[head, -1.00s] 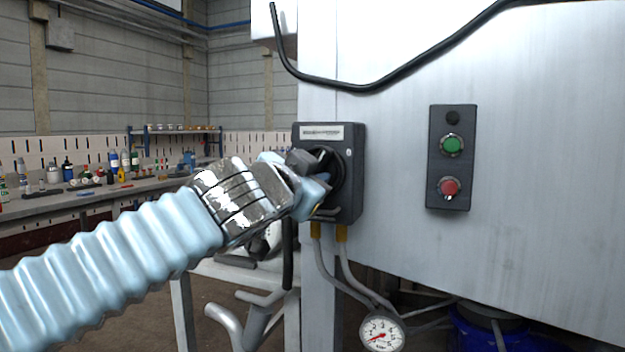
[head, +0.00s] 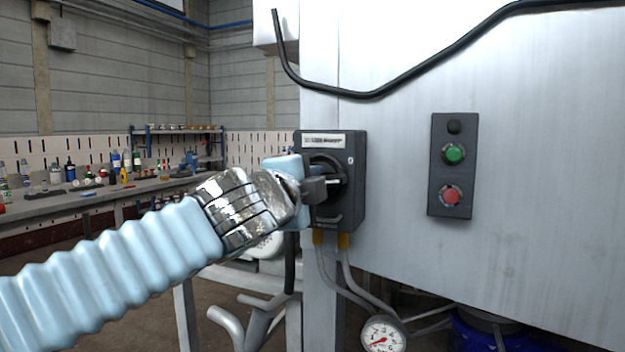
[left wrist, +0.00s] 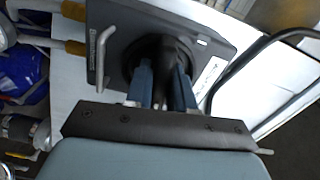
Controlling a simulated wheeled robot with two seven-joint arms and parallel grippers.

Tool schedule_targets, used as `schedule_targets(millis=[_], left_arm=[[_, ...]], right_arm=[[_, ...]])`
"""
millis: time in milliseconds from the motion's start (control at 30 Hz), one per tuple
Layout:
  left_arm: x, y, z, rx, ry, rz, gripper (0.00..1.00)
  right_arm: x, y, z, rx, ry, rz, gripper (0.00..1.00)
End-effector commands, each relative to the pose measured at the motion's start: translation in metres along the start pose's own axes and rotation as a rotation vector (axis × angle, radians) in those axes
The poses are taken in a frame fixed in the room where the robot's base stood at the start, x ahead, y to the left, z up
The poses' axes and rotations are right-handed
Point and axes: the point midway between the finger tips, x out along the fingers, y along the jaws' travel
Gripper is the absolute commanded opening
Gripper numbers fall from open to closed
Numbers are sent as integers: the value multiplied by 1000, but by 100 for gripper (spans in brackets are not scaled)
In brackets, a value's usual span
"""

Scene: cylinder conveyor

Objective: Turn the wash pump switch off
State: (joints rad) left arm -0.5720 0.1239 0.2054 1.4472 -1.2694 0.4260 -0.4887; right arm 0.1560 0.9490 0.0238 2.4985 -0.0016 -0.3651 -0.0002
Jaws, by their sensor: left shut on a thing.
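The wash pump switch is a dark grey box (head: 352,212) with a pale label plate on top and a round black rotary knob (head: 326,166) on its face. In the left wrist view the knob's black handle (left wrist: 174,58) stands between my two blue-grey fingers. My left gripper (head: 328,188) reaches in from the left and is shut on the handle. It also shows in the left wrist view (left wrist: 164,88). The gripper hides part of the knob in the head view, so the exact handle angle is hard to read. My right gripper is not in view.
A panel (head: 452,190) with a green and a red button is on the white machine wall (head: 550,200) to the right. A metal bracket (left wrist: 104,55) stands out from the box. Below are cables and a pressure gauge (head: 383,335). A bench (head: 95,192) is far left.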

Motion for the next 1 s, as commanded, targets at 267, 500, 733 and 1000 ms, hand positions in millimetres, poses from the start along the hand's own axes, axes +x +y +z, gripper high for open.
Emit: schedule_targets(millis=[267, 500, 733, 1000], left_arm=[[0, 1, 0, 117, 0, 3, 0], [0, 1, -1, 152, 1, 3, 0], [0, 2, -1, 155, 1, 3, 0], [0, 1, -1, 154, 1, 3, 43]], right_arm=[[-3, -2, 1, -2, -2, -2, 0], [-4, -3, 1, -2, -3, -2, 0], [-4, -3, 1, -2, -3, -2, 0], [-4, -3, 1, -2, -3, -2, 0]])
